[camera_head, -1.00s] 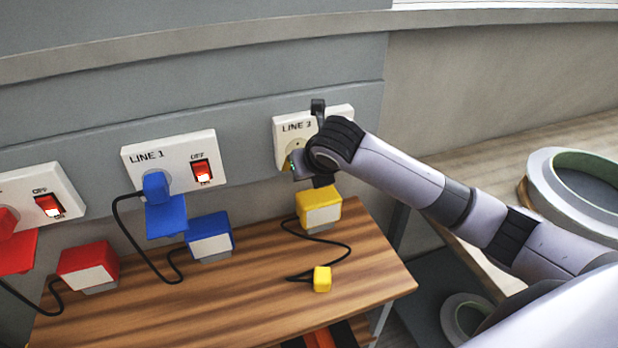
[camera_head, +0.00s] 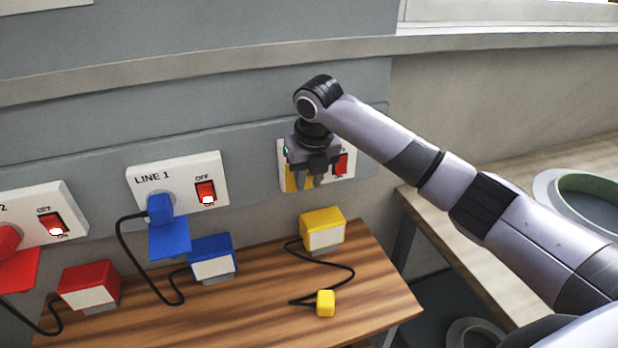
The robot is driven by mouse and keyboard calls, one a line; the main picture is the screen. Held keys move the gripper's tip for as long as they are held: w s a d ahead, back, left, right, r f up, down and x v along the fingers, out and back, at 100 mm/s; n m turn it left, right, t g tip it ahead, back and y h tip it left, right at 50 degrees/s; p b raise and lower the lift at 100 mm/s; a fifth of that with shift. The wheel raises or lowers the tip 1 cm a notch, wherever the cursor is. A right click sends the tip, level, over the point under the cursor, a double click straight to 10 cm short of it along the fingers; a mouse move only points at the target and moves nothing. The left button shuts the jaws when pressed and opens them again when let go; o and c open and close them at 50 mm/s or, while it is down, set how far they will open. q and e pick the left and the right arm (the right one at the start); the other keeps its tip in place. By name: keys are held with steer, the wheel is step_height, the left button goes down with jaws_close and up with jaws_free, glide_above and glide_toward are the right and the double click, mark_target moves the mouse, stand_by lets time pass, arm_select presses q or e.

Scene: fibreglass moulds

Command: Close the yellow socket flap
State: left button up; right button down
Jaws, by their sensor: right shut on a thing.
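The yellow socket flap (camera_head: 291,181) shows as a small yellow patch at the left part of the rightmost white wall plate (camera_head: 284,166). My right gripper (camera_head: 307,180) points down in front of that plate, shut on the flap. Its body hides much of the flap and the socket, so the flap's exact angle cannot be told. The yellow plug (camera_head: 326,303) lies on the wooden table, apart from the socket. My left gripper is not in view.
The wooden table (camera_head: 250,310) carries the yellow box (camera_head: 322,230), blue box (camera_head: 212,258) and red box (camera_head: 88,286). A blue plug (camera_head: 160,208) and a red plug (camera_head: 8,240) sit in the other plates, their flaps hanging open. A red switch (camera_head: 341,164) is right beside my gripper.

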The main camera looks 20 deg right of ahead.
steer(key=c, duration=1)
jaws_free()
steer(key=v, duration=0.7)
steer(key=shift+b, duration=0.35)
